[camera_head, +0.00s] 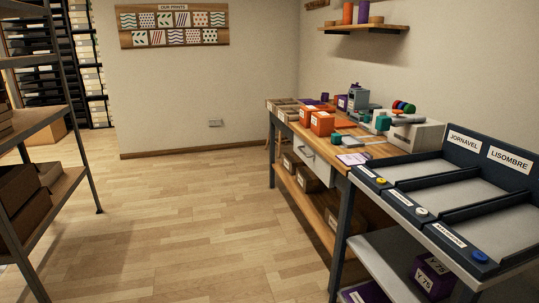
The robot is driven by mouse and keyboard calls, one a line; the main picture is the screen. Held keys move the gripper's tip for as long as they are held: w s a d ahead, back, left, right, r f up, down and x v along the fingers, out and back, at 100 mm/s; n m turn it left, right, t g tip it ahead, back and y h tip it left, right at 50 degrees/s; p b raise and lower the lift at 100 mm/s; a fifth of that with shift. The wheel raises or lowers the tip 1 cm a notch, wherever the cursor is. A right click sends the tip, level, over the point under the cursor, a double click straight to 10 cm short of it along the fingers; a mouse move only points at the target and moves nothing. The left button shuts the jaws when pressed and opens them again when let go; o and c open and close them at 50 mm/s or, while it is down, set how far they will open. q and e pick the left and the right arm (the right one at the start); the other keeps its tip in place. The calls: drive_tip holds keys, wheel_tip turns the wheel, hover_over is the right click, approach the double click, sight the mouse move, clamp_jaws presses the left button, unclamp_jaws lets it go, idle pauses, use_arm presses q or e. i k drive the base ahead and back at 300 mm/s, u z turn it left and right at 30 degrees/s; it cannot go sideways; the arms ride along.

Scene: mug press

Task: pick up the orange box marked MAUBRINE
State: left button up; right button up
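Two orange boxes stand side by side on the wooden workbench (350,152) at the right. The nearer orange box (322,123) is in front, and the farther orange box (306,115) is just behind it to the left. Both have white labels that are too small to read, so I cannot tell which one is marked MAUBRINE. Neither of my grippers shows in the head view, and nothing is seen touching the boxes.
Brown cartons (284,112), teal tools (383,123) and a grey machine (358,97) crowd the bench. A dark sorting rack (440,192) with name signs stands at the near right. A metal shelf (76,150) is at the left. Wooden floor (190,210) between is clear.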

sight(322, 122)
drive_tip(key=z, duration=0.05)
drive_tip(key=i, duration=2.45)
drive_tip(key=z, duration=0.15)
